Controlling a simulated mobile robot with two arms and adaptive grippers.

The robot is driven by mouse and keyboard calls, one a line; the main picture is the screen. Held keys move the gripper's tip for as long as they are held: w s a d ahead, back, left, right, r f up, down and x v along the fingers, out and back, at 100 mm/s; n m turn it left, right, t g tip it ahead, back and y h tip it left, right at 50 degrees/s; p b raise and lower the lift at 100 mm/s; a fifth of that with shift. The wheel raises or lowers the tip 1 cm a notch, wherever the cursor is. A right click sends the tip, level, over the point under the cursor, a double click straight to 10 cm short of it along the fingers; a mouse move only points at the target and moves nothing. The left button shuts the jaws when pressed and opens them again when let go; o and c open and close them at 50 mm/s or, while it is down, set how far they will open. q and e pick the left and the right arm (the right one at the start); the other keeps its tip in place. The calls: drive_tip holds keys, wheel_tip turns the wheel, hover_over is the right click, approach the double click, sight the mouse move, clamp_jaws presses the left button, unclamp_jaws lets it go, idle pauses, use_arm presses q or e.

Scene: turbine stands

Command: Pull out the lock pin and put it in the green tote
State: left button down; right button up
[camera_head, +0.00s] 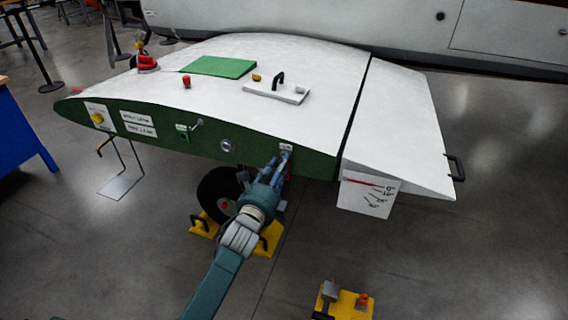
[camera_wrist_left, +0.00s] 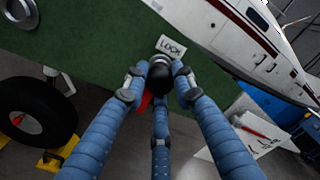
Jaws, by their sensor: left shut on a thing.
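The lock pin (camera_wrist_left: 160,72) shows in the left wrist view as a dark round head at the green side panel, just under a white label reading LOCK (camera_wrist_left: 172,46). A bit of red (camera_wrist_left: 143,103) shows beside it. My left gripper (camera_wrist_left: 158,86) has its blue fingers closed around this head. In the head view my left gripper (camera_head: 281,162) reaches the lower green edge of the wing below a small white label (camera_head: 286,147), and its fingers hide the pin. How far the pin sits in the panel cannot be told. No green tote shows. My right gripper is not in view.
The white wing (camera_head: 320,65) carries a green pad (camera_head: 219,67) and a black handle on a plate (camera_head: 277,91). A wheel (camera_head: 216,193) with yellow chocks (camera_head: 270,240) stands beside my left arm. A yellow block (camera_head: 345,302) lies on the floor. Floor at right is clear.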

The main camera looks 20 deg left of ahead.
use_arm(q)
drive_tip(key=shift+s, duration=0.15)
drive_tip(key=shift+s+p, duration=0.3)
drive_tip(key=shift+s, duration=0.15)
drive_tip(key=s+p, duration=0.2)
drive_tip(key=s, duration=0.5)
drive_tip(key=shift+s+a, duration=0.15)
idle(0.8)
idle(0.3)
